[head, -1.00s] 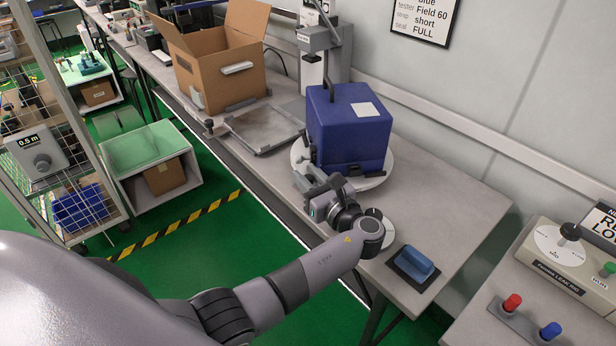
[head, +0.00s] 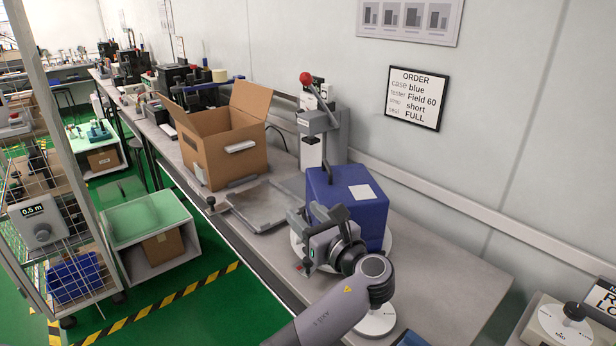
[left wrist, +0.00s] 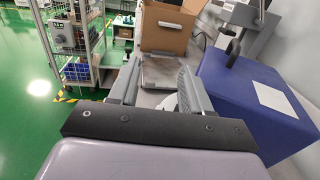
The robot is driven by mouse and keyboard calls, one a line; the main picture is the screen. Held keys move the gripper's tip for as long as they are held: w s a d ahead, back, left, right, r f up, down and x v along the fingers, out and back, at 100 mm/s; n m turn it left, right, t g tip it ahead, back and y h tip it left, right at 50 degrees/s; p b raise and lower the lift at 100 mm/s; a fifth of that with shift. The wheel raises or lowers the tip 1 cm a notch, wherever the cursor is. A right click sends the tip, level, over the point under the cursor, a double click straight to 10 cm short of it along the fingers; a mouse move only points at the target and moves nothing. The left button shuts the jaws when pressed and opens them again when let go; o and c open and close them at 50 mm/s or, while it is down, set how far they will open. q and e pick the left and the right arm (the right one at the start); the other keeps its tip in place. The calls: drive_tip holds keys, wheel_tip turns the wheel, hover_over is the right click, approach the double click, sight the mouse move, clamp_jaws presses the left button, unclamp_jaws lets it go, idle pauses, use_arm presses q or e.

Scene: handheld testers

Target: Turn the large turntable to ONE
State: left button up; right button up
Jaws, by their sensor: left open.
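The large turntable is a white round disc (head: 389,240) on the bench, mostly hidden by the blue case and my gripper. A blue case (head: 350,205) with a white label stands upright on it. My left gripper (head: 306,238) is open, in front of the case's near left side and over the disc's near edge; I cannot tell whether it touches. In the left wrist view its two fingers (left wrist: 158,84) are apart with nothing held between them, and the blue case (left wrist: 250,105) is on the right. My right gripper is not in view.
An open cardboard box (head: 222,150) and a grey flat tray (head: 262,205) lie behind to the left. A grey press with a red knob (head: 318,125) stands behind the case. A small white dial (head: 376,320) sits near my forearm. An order sign (head: 414,97) hangs on the wall.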

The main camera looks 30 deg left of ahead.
use_arm(q)
wheel_tip(320, 180, up, 8)
drive_tip(key=shift+p, duration=0.3)
drive_tip(key=shift+r, duration=0.1)
